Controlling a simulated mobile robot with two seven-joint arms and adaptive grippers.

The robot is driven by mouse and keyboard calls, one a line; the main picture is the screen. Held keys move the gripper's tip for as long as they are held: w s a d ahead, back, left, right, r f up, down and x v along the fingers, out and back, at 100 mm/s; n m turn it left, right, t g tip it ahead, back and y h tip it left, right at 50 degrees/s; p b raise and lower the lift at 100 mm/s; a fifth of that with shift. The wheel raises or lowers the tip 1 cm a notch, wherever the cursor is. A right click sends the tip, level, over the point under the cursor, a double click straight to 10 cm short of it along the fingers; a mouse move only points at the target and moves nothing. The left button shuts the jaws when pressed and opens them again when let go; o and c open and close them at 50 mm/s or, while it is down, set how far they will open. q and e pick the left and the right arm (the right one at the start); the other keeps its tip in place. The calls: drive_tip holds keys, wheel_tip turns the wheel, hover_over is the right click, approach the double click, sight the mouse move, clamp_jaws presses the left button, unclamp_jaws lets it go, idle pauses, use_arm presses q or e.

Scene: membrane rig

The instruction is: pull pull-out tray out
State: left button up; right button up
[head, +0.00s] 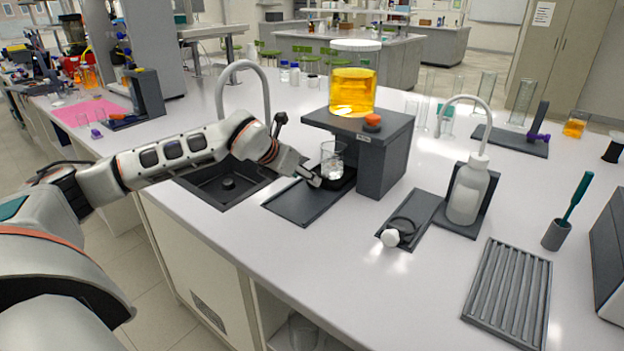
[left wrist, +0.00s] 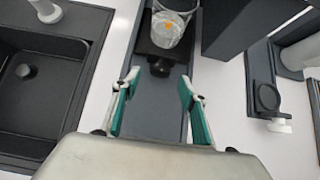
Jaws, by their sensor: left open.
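The pull-out tray (left wrist: 172,52) is a small dark platform with a round black knob (left wrist: 160,67) on its near edge. A clear beaker (left wrist: 168,28) with pale contents stands on it. In the head view the tray (head: 345,184) sits low at the open front of the dark stand (head: 384,150), with the beaker (head: 332,162) on top. My left gripper (left wrist: 159,84) is open, its green-padded fingers either side of the line to the knob, which lies just beyond the fingertips. In the head view the left gripper (head: 309,176) is beside the tray, its fingers partly hidden. My right gripper is out of view.
The dark base plate (head: 298,207) extends clear in front of the tray. A black sink (head: 222,187) with a tap lies left of it. An amber-filled vessel (head: 353,92) tops the stand. A wash bottle (head: 467,192) and ribbed rack (head: 508,290) stand right.

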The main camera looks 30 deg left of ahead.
use_arm(q)
drive_tip(key=x, duration=0.3)
drive_tip(key=shift+w+d+f, duration=0.1)
drive_tip(key=shift+w+f, duration=0.45)
drive_tip(key=shift+w, duration=0.05)
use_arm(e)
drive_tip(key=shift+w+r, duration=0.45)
use_arm(q)
drive_tip(key=shift+c, duration=0.3)
clamp_jaws()
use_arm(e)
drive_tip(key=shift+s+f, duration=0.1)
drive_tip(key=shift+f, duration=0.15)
